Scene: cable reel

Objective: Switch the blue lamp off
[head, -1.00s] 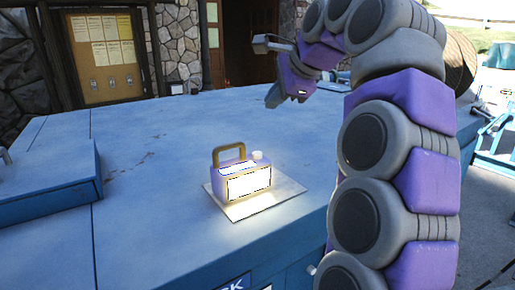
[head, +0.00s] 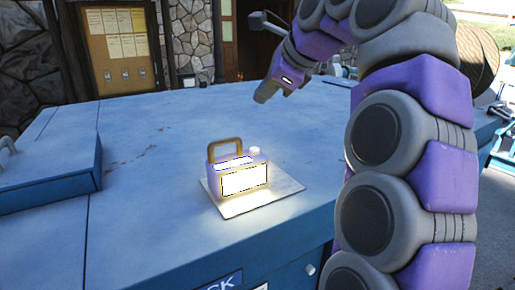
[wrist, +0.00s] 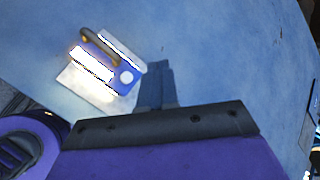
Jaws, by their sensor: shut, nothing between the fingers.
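The lamp (head: 240,178) stands upright on a pale square plate (head: 268,197) on the blue counter. It has a purple-blue body, a tan handle on top and a white knob (head: 254,152) at the right of its top. Its panels glow white, so it is lit. The lamp (wrist: 97,58) also shows in the wrist view, with its round white knob (wrist: 127,77) facing the camera. My gripper (head: 262,94) is shut and empty, above the counter, behind and right of the lamp in the head view. In the wrist view my gripper (wrist: 158,75) is right of the knob, apart from it.
The blue counter (head: 140,215) is largely clear around the lamp. A raised blue box (head: 45,180) sits at its left. A cable reel (head: 478,58) is at the back right. A notice board (head: 118,45) stands beyond the counter.

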